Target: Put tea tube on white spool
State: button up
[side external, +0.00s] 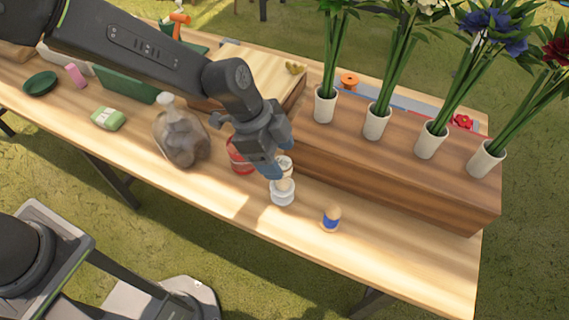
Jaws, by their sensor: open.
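A white spool (282,197) stands on the wooden table in front of the long wooden planter box. A small pale and tan cylinder, which looks like the tea tube (285,184), is upright directly above the spool and appears to rest on it. My gripper (280,166) is open, right at the tube's upper part, with its blue-grey fingers around or beside it. The fingers partly hide the tube, so I cannot tell whether they touch it.
A blue-banded wooden spool (331,219) stands to the right. A red object (241,156) is close behind my gripper on the left, and a clear bag-like jar (180,136) is farther left. The planter box (400,175) with several potted flowers blocks the back right.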

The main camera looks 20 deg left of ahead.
jog(key=s+a+r+n+t+y, duration=0.1)
jog(key=s+a+r+n, duration=0.2)
jog(key=a+r, duration=0.5)
jog(key=s+a+r+n+t, duration=0.1)
jog(key=s+a+r+n, duration=0.25)
jog(key=a+r, duration=0.45)
jog(key=s+a+r+n+t+y, duration=0.1)
jog(key=s+a+n+t+y, duration=0.1)
jog(key=s+a+n, duration=0.7)
jog(key=shift+s+a+r+n+t+y, duration=0.15)
jog(key=shift+s+a+n+t+y, duration=0.35)
jog(key=shift+a+y, duration=0.55)
